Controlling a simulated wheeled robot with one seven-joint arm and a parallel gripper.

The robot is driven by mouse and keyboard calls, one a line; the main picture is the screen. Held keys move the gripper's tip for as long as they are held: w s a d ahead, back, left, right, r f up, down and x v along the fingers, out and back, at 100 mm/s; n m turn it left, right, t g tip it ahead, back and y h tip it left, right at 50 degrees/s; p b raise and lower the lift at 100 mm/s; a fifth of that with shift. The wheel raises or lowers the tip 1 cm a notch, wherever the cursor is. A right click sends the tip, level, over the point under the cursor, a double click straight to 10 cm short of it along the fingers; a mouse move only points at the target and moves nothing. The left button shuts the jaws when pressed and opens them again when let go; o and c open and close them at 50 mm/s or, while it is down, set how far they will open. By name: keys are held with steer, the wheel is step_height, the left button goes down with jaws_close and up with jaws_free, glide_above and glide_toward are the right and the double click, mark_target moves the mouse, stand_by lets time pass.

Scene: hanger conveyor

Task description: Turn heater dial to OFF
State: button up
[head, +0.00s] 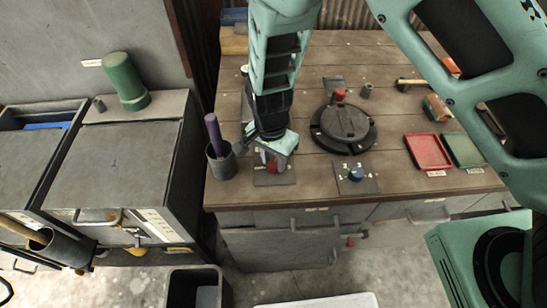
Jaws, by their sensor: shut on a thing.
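A red dial (272,167) sits on a dark square plate (262,181) near the front edge of the wooden bench. My gripper (268,159) reaches down from above and is shut on the red dial, hiding most of it. A second dial, blue (356,174), sits on its own plate with small white marks to the right. I cannot read the labels, so which dial is the heater's is not plain from the picture. The red dial's pointer direction is hidden.
A grey cup (221,163) with a purple rod (213,132) stands close left of my gripper. A round dark device with a red knob (339,94) is behind right. Red (428,152) and green (466,150) trays lie further right.

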mark_target(273, 166)
steer(key=n, duration=0.6)
steer(key=shift+n+b, duration=0.4)
steer(key=n, duration=0.3)
steer(key=shift+n+t+b, duration=0.3)
steer(key=shift+b, duration=0.1)
steer(key=n+b, duration=0.1)
steer(key=n, duration=0.2)
steer(key=shift+n, duration=0.3)
steer(key=n, duration=0.4)
steer(key=shift+n+b, duration=0.3)
steer(key=shift+b, duration=0.1)
steer(key=n, duration=0.4)
steer(key=shift+s+n, duration=0.1)
steer(key=shift+n, duration=0.2)
steer(key=o, duration=1)
steer(key=shift+r, duration=0.1)
steer(key=r, duration=0.5)
steer(key=r+b, duration=0.1)
steer(key=r, duration=0.5)
steer(key=s+r+b, duration=0.1)
steer(key=r, duration=0.5)
steer(key=shift+r, duration=0.15)
